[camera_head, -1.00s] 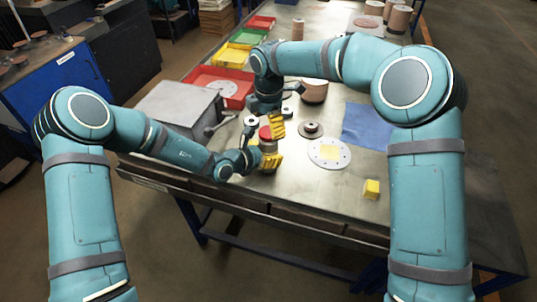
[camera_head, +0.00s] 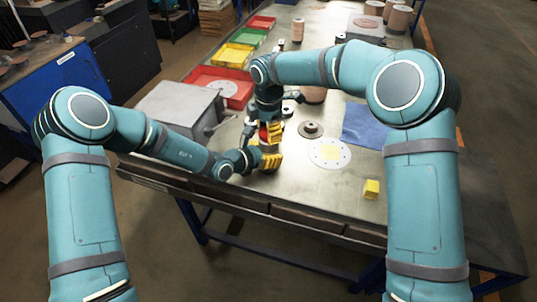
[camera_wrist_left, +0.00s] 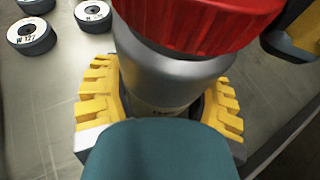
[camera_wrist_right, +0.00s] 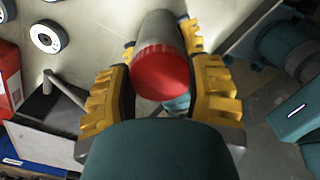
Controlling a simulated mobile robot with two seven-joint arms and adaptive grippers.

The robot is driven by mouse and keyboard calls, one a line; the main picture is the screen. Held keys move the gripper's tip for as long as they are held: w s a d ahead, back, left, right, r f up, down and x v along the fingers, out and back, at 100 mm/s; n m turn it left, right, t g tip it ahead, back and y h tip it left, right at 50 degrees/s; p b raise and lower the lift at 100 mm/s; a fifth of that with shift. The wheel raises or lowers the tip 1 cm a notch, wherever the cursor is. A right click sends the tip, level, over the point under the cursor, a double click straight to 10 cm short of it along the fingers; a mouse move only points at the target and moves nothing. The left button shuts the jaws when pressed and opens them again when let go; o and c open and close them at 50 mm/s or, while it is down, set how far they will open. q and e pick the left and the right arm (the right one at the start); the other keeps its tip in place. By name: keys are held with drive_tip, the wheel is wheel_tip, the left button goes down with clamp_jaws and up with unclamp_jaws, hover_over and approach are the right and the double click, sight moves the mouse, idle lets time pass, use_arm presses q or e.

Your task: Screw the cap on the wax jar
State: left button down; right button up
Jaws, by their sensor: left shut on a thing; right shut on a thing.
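The wax jar is a silver-grey cylinder (camera_wrist_left: 165,75), seen upright in the left wrist view between the yellow fingers of my left gripper (camera_wrist_left: 160,100), which is shut on it. The red ribbed cap (camera_wrist_left: 200,20) sits on top of the jar. In the right wrist view the cap (camera_wrist_right: 160,75) lies between the fingers of my right gripper (camera_wrist_right: 160,88), which is shut on it, with the jar (camera_wrist_right: 160,30) beyond. In the head view the cap (camera_head: 264,134) is mostly hidden by the right gripper. I cannot tell how far the cap is threaded.
Labelled weights (camera_wrist_left: 92,14) stand close by. A flanged disc (camera_head: 311,129), a round white plate (camera_head: 329,153), a blue cloth (camera_head: 366,125) and a yellow block (camera_head: 371,189) lie to the right. A grey metal box (camera_head: 178,112) and a red tray (camera_head: 220,85) stand to the left.

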drive_tip(key=m, duration=0.9)
drive_tip(key=o, duration=1.2)
drive_tip(key=shift+o, duration=0.2)
drive_tip(key=shift+r, duration=2.25)
